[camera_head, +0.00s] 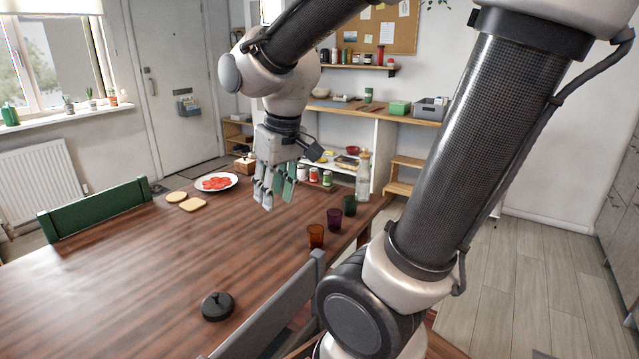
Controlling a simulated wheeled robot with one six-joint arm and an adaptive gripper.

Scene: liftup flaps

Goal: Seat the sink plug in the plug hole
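A round black piece with a raised knob or handle (217,306) lies on the near part of the wooden table; it may be the sink plug, but I cannot tell for sure. No sink or plug hole shows in this view. My gripper (275,195) hangs fingers down above the far right part of the table, well away from the black piece. Its fingers look apart, with green faces on the right side, and I see nothing held between them.
Orange, purple and green cups (333,220) stand along the table's right edge near a bottle (363,175). A plate of red slices (216,183) and bread slices (192,203) lie at the far side. A grey chair (275,310) and a green chair (95,208) flank the table.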

